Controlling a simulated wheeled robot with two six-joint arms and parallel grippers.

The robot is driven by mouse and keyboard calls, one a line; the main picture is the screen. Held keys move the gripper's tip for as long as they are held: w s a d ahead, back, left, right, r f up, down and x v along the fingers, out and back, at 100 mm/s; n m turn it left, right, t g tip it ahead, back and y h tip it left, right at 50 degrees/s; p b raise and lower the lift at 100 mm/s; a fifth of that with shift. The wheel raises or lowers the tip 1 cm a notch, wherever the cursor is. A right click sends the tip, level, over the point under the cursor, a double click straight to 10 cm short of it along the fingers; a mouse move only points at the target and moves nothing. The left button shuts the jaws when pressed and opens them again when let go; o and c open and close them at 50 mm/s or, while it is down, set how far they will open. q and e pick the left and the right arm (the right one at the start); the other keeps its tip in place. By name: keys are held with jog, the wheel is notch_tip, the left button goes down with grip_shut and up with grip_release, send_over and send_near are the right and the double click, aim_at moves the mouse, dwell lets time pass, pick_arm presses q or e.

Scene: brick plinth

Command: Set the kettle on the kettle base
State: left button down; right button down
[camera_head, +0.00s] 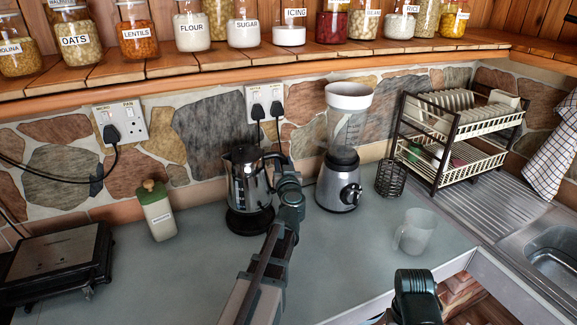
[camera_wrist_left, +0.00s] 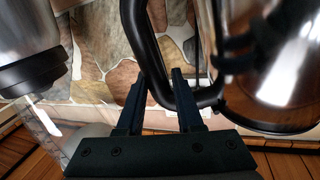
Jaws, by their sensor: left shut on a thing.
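The kettle (camera_head: 245,183) is shiny metal with a black lid and a black handle. It stands upright over the round black kettle base (camera_head: 250,220) on the counter. I see no clear gap between them, but cannot tell for sure that it is seated. My left gripper (camera_head: 277,163) is at the kettle's right side, shut on its handle. In the left wrist view the fingers (camera_wrist_left: 158,80) are at the black handle (camera_wrist_left: 178,92), with the kettle's metal body (camera_wrist_left: 280,75) to the right. My right gripper does not show; only part of my right arm is at the lower right.
A blender (camera_head: 340,185) stands close on the right of my left gripper. A bottle (camera_head: 158,212) and a black grill (camera_head: 60,258) are to the left. A clear mug (camera_head: 415,232), a wire holder (camera_head: 390,179) and a dish rack (camera_head: 455,130) are to the right. The front counter is mostly clear.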

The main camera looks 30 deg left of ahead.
pick_arm(q)
jog(key=shift+w+a+r, duration=0.1)
jog(key=shift+a, duration=0.05)
notch_tip(320, 180, down, 6)
jog(key=b, duration=0.6)
jog(key=shift+a+r, duration=0.1)
dwell(1.7)
jog(key=shift+s+f+b, duration=0.2)
jog(key=shift+f+b, duration=0.35)
jog(key=shift+f, duration=0.1)
dwell(0.3)
jog(key=c, duration=0.8)
grip_release()
jog(key=shift+c, duration=0.2)
jog(key=shift+s, duration=0.1)
